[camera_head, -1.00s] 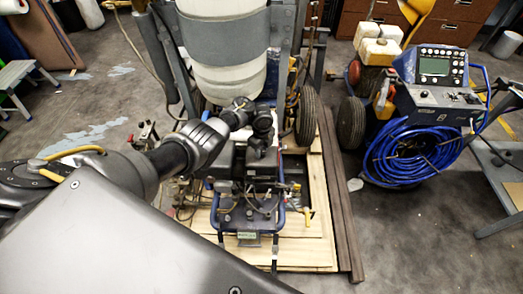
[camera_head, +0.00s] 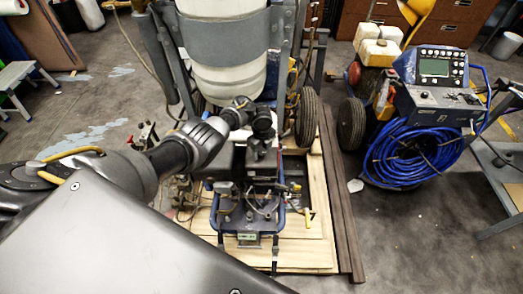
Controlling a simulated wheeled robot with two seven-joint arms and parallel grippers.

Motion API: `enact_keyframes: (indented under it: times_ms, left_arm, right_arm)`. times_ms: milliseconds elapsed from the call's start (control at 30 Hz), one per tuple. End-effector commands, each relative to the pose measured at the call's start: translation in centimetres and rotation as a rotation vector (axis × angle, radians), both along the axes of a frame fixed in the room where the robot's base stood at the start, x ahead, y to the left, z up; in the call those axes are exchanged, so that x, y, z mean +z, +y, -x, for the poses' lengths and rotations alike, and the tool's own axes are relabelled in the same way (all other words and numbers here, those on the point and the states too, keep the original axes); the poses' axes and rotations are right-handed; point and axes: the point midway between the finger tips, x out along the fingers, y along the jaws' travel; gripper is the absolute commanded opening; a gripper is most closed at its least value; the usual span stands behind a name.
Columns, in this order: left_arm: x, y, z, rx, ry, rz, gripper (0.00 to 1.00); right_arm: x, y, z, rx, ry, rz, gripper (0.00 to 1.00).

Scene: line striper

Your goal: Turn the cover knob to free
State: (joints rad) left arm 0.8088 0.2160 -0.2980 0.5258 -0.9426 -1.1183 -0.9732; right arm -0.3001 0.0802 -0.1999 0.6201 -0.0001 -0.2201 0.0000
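The line striper stands in the middle, with a white tank (camera_head: 228,78) in a grey band and a blue-framed lower part (camera_head: 248,215) crowded with small fittings. My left arm comes in from the left and its gripper (camera_head: 262,152) is over the dark middle of the machine, below the tank. The gripper points down and away, and its fingertips blend into the dark parts. I cannot tell whether it is open or touching anything. I cannot pick out the cover knob for certain; it is small or hidden near the gripper. My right gripper is not in view.
Light wooden boards (camera_head: 315,250) lie under the machine, with dark beams (camera_head: 343,215) along their right side. A black wheel (camera_head: 306,115) stands right of the gripper. A cart with a control panel and coiled blue hose (camera_head: 412,150) is further right. Grey floor is clear at lower right.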

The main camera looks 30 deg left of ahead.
Motion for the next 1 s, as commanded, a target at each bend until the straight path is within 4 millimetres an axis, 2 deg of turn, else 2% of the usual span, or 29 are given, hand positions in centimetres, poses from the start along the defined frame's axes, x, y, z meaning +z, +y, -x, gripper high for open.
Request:
enact_keyframes:
  times_ms: [233, 333, 700, 833, 1000]
  left_arm:
    - [0.1, 0.0, 0.0, 0.001, -0.001, 0.0, 0.54]
    - [0.8, 0.0, -0.1, 0.002, -0.002, 0.001, 0.54]
    - [7.8, 0.0, -0.1, 0.0, -0.003, 0.001, 0.54]
    - [9.6, 0.0, -0.1, 0.0, -0.002, 0.001, 0.54]
    - [10.7, 0.1, -0.1, 0.001, 0.0, -0.001, 0.54]
  right_arm:
    - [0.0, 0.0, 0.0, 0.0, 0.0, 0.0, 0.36]
    - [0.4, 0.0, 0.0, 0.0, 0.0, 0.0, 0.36]
    - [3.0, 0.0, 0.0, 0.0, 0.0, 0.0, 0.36]
    - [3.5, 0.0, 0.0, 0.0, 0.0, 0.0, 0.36]
    - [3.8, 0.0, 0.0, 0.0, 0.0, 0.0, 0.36]
